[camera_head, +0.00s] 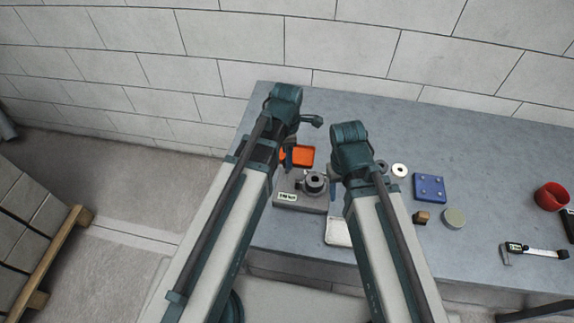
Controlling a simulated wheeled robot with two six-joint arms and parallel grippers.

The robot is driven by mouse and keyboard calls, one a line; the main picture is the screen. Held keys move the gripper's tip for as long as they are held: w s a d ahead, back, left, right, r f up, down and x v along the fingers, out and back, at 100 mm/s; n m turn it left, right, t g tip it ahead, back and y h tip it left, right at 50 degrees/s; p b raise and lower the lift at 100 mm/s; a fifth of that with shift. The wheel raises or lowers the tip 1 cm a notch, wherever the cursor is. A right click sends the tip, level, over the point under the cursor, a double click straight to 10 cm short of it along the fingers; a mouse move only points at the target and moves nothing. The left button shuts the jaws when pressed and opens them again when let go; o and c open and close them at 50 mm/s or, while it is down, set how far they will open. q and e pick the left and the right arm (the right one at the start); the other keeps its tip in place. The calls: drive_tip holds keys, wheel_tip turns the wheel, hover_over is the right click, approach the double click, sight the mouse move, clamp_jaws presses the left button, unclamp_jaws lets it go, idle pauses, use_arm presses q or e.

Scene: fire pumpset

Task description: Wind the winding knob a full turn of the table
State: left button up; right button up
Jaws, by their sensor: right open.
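A dark round knob (314,182) sits on top of a grey box (290,201) with a small label on its front, on the grey table between my two forearms. I take it for the winding knob. My right gripper (335,177) is open, just right of the knob, largely hidden by its own arm; I cannot tell whether it touches the knob. My left arm reaches in left of the box, and a dark part of it (313,121) shows above the table. Its fingers do not show clearly.
An orange tray (299,156) lies behind the knob. A wall stands behind the table (490,160).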

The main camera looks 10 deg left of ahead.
use_arm(q)
wheel_tip(320, 180, down, 2)
drive_tip(key=shift+f+b, duration=0.1)
drive_tip(key=shift+b, duration=0.55)
clamp_jaws()
